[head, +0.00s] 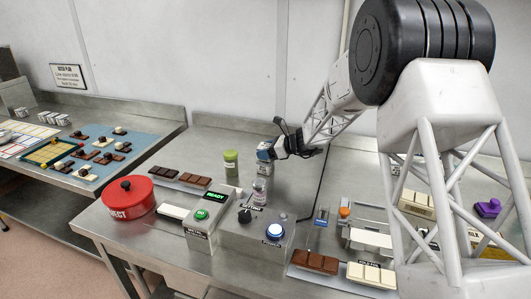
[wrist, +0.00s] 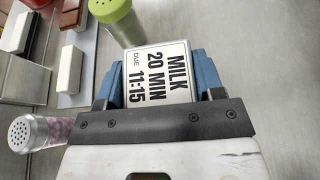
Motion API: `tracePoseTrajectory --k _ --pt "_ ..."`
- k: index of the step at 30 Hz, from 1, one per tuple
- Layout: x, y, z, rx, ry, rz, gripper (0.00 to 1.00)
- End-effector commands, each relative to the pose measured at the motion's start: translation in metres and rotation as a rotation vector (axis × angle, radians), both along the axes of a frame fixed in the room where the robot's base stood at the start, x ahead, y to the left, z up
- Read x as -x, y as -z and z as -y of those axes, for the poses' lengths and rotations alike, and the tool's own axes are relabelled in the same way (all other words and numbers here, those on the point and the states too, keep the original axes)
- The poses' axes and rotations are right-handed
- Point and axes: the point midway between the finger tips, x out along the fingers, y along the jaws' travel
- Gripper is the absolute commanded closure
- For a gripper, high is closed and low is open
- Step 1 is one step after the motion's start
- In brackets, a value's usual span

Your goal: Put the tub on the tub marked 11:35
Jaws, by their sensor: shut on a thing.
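My gripper (head: 267,151) is shut on a small white tub (wrist: 157,73), held between its blue fingers. The label on the tub reads MILK 20 MIN DUE 11:15. In the head view it is held above the middle of the steel bench, behind a clear-sided shaker (head: 260,190). Small white tubs with dark markings stand at the back of the left table, a group (head: 53,118) and one farther left (head: 20,112). Their markings are too small to read, so I cannot tell which is marked 11:35.
A green-lidded shaker (head: 231,161) stands close left of my gripper. A red lidded pot (head: 127,197), a READY box (head: 209,215) and a button box (head: 262,233) stand in front. A gap separates the left table (head: 150,130).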

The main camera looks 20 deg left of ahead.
Motion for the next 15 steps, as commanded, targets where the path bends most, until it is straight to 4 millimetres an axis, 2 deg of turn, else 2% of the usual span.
tracePoseTrajectory --k 3,15 --pt "-0.0002 0.0071 -0.0001 -0.001 0.001 0.0 0.65" --pt "-0.0002 0.0095 -0.0001 -0.001 0.001 0.0 0.65"
